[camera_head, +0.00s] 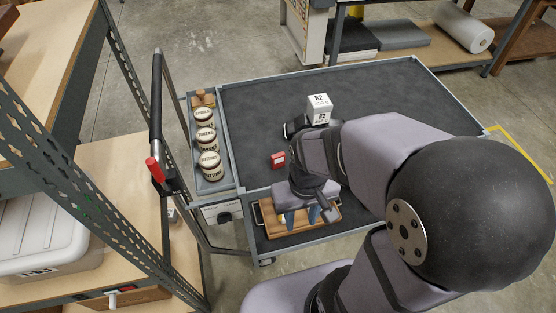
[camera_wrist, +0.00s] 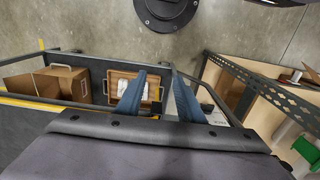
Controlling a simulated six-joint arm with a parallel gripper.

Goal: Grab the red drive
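A small red block (camera_head: 278,159), which looks like the red drive, sits on the dark top of the cart (camera_head: 265,100), left of my forearm. I do not make it out in the wrist view. My gripper (camera_head: 301,217) points down near the cart's front edge, nearer the camera than the red block and apart from it. Its two blue fingers also show in the wrist view (camera_wrist: 158,98), spread apart with nothing between them.
A wooden tray (camera_head: 267,226) lies on the lower shelf beneath my gripper; the wrist view shows something white in it. A white cube (camera_head: 320,104) marked R2 stands behind my wrist. Several labelled round tins (camera_head: 210,163) line the left side tray. The cart's far top is clear.

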